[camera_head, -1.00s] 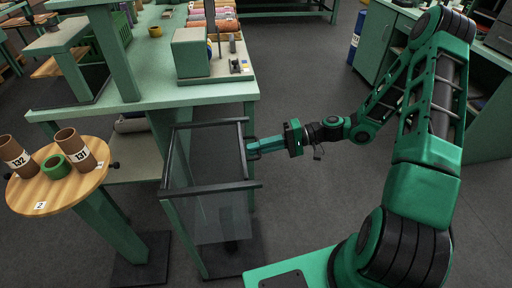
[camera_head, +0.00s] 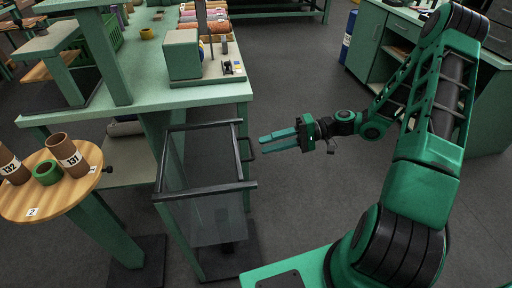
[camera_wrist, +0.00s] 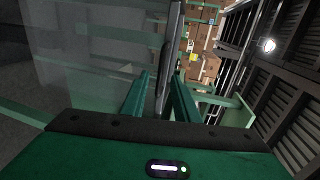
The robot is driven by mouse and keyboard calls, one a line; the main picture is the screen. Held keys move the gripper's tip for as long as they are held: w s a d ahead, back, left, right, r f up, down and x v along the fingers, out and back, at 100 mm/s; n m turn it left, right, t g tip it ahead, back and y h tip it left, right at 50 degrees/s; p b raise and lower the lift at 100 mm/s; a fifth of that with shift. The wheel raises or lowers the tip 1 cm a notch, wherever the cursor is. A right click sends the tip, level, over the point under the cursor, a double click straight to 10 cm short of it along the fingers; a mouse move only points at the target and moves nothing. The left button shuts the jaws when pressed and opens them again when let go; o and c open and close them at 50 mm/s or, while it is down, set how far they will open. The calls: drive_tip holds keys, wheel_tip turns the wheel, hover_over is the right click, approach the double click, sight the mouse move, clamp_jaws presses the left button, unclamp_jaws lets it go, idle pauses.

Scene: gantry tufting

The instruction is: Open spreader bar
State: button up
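The spreader bar is likely part of the dark bar frame (camera_head: 205,191) beside the green table; I cannot tell which bar it is. The frame has two long dark bars, a clear panel between them and a small handle-like bar on its right side (camera_head: 247,148). My gripper (camera_head: 262,145) is just right of this side, with its two green fingers parted and pointing left at it. In the wrist view the fingers (camera_wrist: 160,75) stand apart, with a dark upright bar (camera_wrist: 172,50) showing between and beyond them. Nothing is seen held.
A green table (camera_head: 190,97) with a small machine stands behind the frame. A round wooden stand (camera_head: 60,200) with brown tubes and a green ring is at the left. Open floor (camera_head: 310,195) lies right of the frame. A green cabinet (camera_head: 400,50) is at the back right.

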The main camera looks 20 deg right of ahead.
drive_tip(key=shift+v, duration=2.25)
drive_tip(key=s+d+r+m+h, duration=0.1)
drive_tip(key=s+d+r+h, duration=0.3)
drive_tip(key=s, duration=0.5)
drive_tip(key=s+d+r+m+g+h, duration=0.1)
drive_tip(key=s+d+r+m+h, duration=0.1)
drive_tip(key=s+d+r+h, duration=0.3)
drive_tip(key=s+d+r+m+g+h, duration=0.1)
drive_tip(key=s+d+r+h, duration=0.3)
drive_tip(key=s, duration=0.9)
drive_tip(key=shift+d+r+m+h, duration=0.15)
drive_tip(key=shift+r+m+h, duration=0.45)
drive_tip(key=shift+h, duration=0.5)
